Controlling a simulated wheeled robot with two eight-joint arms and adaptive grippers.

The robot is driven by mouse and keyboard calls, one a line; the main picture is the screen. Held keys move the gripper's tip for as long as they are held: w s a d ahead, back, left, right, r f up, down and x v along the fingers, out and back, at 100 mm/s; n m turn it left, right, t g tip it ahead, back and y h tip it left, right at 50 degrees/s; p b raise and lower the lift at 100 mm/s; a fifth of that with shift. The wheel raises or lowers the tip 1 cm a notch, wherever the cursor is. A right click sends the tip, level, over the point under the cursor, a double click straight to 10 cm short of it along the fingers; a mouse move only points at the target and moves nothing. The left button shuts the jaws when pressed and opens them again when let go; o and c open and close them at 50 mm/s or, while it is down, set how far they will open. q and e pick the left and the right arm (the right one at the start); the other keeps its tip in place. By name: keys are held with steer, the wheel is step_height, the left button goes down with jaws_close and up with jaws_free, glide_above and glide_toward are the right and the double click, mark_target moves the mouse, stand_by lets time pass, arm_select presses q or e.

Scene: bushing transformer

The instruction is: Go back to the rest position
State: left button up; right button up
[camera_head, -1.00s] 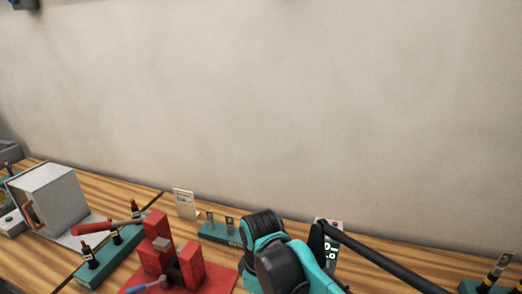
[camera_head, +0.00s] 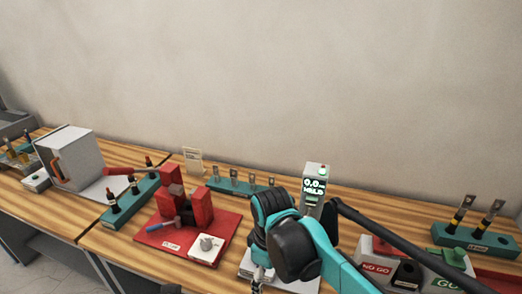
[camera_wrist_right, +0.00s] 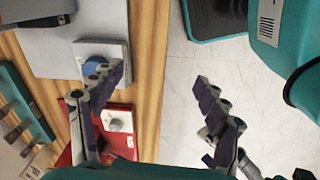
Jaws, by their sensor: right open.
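My right gripper (camera_wrist_right: 158,80) is open in the right wrist view, with its two dark fingers spread and nothing between them. Wood table edge and pale tiled floor show behind the gap. In the head view my teal and black right arm stands over the front of the table, and only a small part of the gripper (camera_head: 257,279) shows below it. My left gripper is in neither view.
A red fixture (camera_head: 187,213) on a red base stands left of my arm. A display unit (camera_head: 314,186) stands behind the arm. NO GO (camera_head: 378,262) and GO (camera_head: 450,262) bins stand at right. A grey box (camera_head: 72,160) and teal racks (camera_head: 131,201) stand at left.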

arm_select(q)
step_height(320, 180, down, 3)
steer(key=b, duration=0.3)
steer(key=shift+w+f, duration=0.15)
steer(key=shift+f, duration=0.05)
arm_select(e)
steer(key=s+d+f+m+t, duration=0.2)
steer(key=d+f+m+t, duration=0.1)
steer(key=d+m, duration=0.3)
steer(key=s+d+f+m+t, duration=0.3)
steer(key=d+m, duration=0.3)
steer(key=d, duration=0.4)
steer(key=shift+d+f+m+t, duration=0.2)
steer(key=shift+m+t, duration=0.1)
